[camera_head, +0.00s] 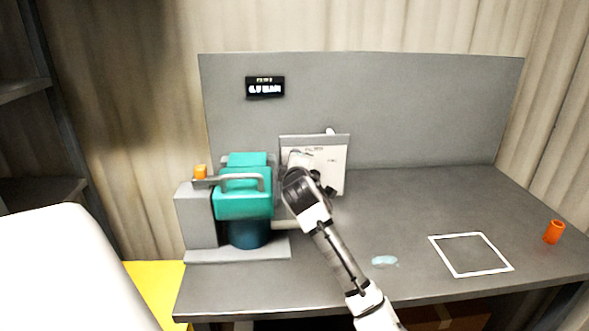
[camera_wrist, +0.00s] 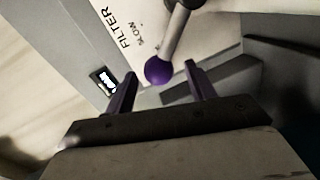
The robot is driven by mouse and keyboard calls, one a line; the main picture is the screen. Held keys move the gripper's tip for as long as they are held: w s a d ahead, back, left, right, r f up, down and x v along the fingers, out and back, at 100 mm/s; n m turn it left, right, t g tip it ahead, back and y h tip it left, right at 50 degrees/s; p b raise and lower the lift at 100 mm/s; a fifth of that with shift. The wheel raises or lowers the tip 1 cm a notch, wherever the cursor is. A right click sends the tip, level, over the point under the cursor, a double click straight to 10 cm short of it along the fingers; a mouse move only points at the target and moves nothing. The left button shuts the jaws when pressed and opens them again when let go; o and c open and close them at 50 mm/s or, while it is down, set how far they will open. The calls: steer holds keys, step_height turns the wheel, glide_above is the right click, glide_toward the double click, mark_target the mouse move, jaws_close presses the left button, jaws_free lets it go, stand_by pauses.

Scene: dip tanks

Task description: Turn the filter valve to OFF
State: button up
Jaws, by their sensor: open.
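The filter valve's panel (camera_wrist: 112,30) is pale and marked FILTER, with a SLOW label beside the lever. The valve lever is a grey rod (camera_wrist: 175,35) ending in a purple ball knob (camera_wrist: 158,72). My gripper (camera_wrist: 161,68) is open, with one finger on each side of the knob. I cannot tell whether either finger touches it. In the head view the panel (camera_head: 331,169) stands at the back of the bench. My arm's end is in front of its left part and hides the fingers and most of the lever. No OFF label is readable.
A teal pump-like unit (camera_head: 245,204) with a grey handle stands close left of my arm. A small dark display (camera_head: 265,87) hangs on the back board. An orange cup (camera_head: 553,231) and a white square outline (camera_head: 435,245) are at the right, where the bench is mostly clear.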

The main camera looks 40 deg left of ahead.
steer(key=b+v, duration=0.3)
steer(key=v, duration=1)
steer(key=shift+s+d+r, duration=0.15)
steer(key=shift+s+d, duration=0.05)
steer(key=shift+d, duration=0.05)
